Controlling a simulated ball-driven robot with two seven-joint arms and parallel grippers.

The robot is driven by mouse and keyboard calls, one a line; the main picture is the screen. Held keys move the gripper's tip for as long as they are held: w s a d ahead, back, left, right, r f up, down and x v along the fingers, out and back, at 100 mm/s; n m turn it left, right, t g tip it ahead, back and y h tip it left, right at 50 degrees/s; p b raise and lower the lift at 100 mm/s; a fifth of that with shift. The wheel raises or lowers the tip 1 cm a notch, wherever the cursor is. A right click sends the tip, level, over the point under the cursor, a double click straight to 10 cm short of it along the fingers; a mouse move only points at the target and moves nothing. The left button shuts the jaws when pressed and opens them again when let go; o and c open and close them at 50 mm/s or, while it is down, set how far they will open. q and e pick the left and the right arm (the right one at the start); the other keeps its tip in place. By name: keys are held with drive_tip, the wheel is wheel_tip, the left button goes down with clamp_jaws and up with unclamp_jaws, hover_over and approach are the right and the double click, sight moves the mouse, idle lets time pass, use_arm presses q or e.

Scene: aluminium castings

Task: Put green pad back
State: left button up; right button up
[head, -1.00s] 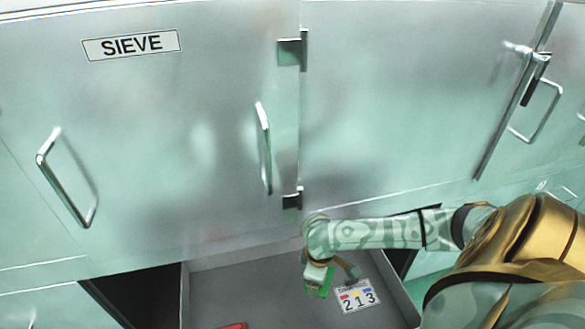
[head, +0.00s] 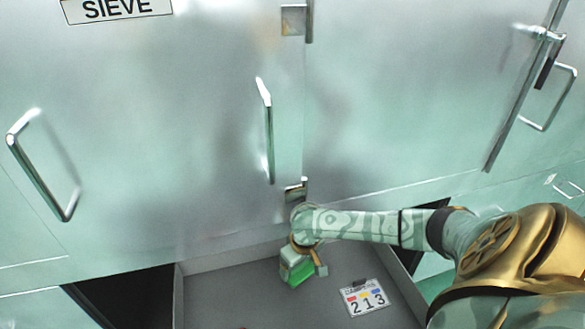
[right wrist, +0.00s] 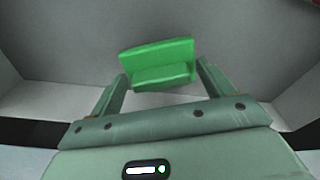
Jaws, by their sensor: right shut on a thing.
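The green pad (head: 298,273) is in my right gripper (head: 304,270), over the inside of an open grey drawer (head: 230,296). In the right wrist view the green pad (right wrist: 158,64) sits between the two fingers of my right gripper (right wrist: 160,82), which is shut on it. The grey drawer walls and floor lie beyond it. I cannot tell whether the pad touches the drawer floor. My left gripper is not in view.
A white card marked 213 (head: 366,297) lies on the drawer floor right of the gripper. Behind stand metal cabinet doors with handles (head: 267,130) and a SIEVE label (head: 115,8). Dark gaps flank the drawer. Much of its floor left of the pad looks clear.

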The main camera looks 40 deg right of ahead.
sight(295, 273)
drive_tip(key=shift+w+a+f+b, duration=0.25)
drive_tip(key=shift+w+f+b, duration=0.05)
drive_tip(key=shift+f, duration=0.25)
wheel_tip(295, 273, down, 4)
drive_tip(key=shift+w+r+b, duration=0.1)
drive_tip(key=shift+r+b, duration=0.15)
drive_tip(key=shift+b, duration=0.75)
drive_tip(key=shift+c, duration=0.4)
drive_tip(key=shift+a+r, duration=0.1)
drive_tip(key=shift+r, duration=0.05)
drive_tip(key=o, duration=1)
drive_tip(key=shift+c, duration=0.2)
use_arm(q)
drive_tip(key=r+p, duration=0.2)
drive_tip(key=p, duration=0.1)
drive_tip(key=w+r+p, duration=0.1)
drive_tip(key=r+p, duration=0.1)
drive_tip(key=p, duration=0.2)
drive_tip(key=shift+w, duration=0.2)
use_arm(e)
wheel_tip(295, 273, up, 12)
drive_tip(key=s, duration=0.1)
drive_tip(key=shift+s, duration=0.25)
